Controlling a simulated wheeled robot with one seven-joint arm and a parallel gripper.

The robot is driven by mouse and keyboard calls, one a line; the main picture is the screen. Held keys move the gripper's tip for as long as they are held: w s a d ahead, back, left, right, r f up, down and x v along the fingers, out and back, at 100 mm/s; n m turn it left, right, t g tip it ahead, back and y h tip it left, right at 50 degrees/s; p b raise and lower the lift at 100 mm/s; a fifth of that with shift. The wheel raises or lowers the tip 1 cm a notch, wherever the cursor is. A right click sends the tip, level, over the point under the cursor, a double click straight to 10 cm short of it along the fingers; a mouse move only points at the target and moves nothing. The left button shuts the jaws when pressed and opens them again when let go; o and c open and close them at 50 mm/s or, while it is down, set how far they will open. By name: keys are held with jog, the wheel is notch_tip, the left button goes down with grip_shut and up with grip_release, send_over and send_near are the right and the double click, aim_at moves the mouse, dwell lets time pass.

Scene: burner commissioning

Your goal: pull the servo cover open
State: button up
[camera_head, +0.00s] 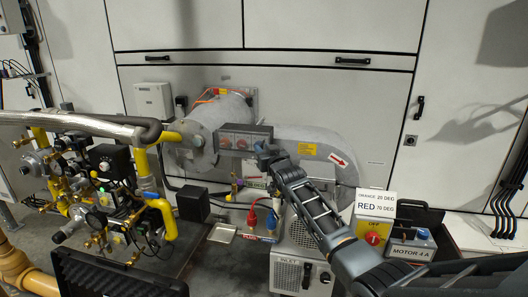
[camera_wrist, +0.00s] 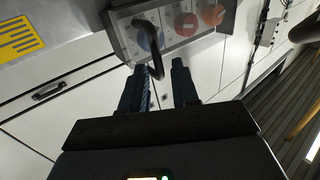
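The servo cover (camera_wrist: 172,40) is a grey box front with round blue and reddish dials behind it, at the top of the wrist view. It is also in the head view (camera_head: 232,129), on the grey burner housing. A dark curved handle (camera_wrist: 155,45) stands out from its front. In the head view my gripper (camera_head: 266,150) is at the box's right end, and my arm hides part of the housing.
Yellow gas pipes and valves (camera_head: 150,195) stand to the left. Below are red and blue plugs (camera_head: 252,218) and a grey inlet unit (camera_head: 288,272). A yellow switch box (camera_head: 374,232) and a motor box (camera_head: 410,243) are at right. Wall panels stand behind.

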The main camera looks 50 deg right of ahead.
grip_shut()
jog(key=shift+w+a, duration=0.1)
jog(key=shift+a, duration=0.15)
